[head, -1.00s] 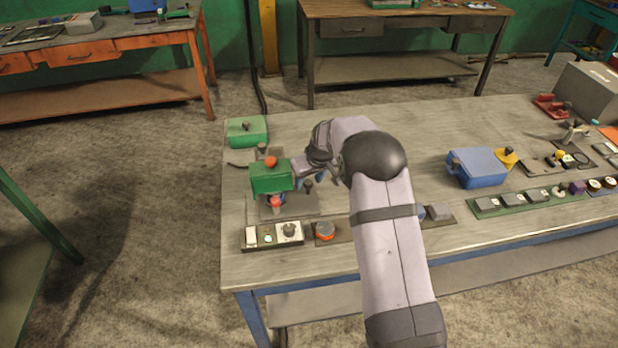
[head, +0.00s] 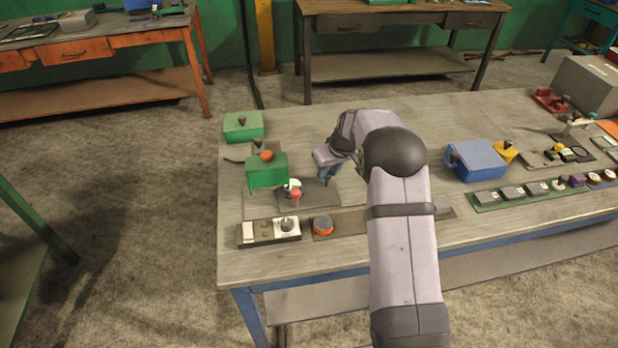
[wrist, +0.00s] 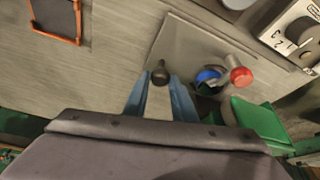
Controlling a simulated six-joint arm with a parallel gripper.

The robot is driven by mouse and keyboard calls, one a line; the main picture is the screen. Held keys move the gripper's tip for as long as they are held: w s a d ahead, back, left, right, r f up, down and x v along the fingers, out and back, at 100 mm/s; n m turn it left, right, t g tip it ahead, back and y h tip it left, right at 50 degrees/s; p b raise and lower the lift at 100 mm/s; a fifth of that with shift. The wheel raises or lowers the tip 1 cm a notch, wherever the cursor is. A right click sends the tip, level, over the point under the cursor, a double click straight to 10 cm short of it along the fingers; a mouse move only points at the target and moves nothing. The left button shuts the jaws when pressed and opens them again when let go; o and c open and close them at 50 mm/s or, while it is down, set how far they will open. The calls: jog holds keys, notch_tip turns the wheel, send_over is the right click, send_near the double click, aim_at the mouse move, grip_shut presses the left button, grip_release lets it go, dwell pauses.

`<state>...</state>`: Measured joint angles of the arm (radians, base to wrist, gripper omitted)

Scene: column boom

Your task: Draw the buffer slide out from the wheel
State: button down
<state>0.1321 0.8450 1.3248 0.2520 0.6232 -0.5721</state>
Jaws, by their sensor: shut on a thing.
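The buffer slide seems to be a flat grey plate (head: 316,198) at the table's left; in the wrist view the plate (wrist: 197,45) lies under the fingers. My gripper (head: 327,178) is low over its right part. In the wrist view, my gripper's blue fingers (wrist: 160,90) are shut on its grey handle, with a dark round knob (wrist: 160,70) at the tips. The wheel seems to be the small white and blue part (wrist: 207,80) with a red knob (wrist: 240,76), beside the green housing (head: 267,171).
Another green box (head: 243,126) is behind. A blue box (head: 476,160) stands to the right. The table between my arm and the back edge is clear.

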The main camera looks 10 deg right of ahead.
jog(key=d+b, duration=0.1)
jog(key=d, duration=0.7)
jog(key=c, duration=1.5)
grip_release()
jog(key=shift+d, duration=0.1)
jog(key=shift+o, duration=0.2)
jog(key=b+v, duration=0.2)
jog(key=v, duration=0.5)
jog(key=shift+r, duration=0.15)
jog(key=shift+s, duration=0.15)
